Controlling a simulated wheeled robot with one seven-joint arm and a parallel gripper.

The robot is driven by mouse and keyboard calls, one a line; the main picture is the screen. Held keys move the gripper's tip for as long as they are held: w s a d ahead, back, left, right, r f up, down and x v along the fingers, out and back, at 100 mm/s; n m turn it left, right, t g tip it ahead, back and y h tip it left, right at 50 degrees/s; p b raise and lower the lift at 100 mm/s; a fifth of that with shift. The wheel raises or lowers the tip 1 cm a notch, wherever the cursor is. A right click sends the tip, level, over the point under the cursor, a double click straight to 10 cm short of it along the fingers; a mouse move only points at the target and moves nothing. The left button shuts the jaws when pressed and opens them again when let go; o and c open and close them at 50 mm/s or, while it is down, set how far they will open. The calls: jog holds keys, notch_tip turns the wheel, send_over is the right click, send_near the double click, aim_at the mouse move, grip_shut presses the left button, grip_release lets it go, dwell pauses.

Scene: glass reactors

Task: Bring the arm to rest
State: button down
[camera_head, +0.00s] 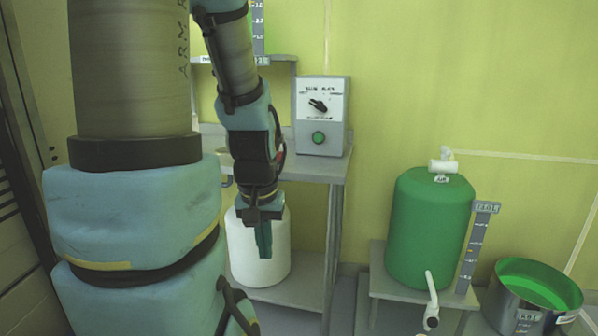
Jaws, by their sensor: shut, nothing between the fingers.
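My gripper (264,240) hangs at the end of my arm, pointing down, left of the picture's middle. Its fingers are together and nothing is between them. It shows in front of a white cylindrical container (269,262) on a low shelf; I cannot tell how far apart they are. My arm fills the left of the view, with large blue-covered links close to the camera and a thinner forearm coming down from the top.
A grey control box (321,137) with a black knob and green button sits on a bench (331,172). A green tank (425,232) with a white valve stands on a low stand at right, beside a level gauge (476,248). A metal pot (530,305) holds green liquid.

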notch_tip(320, 180, up, 14)
jog(key=p, duration=1.2)
jog(key=shift+r, duration=0.1)
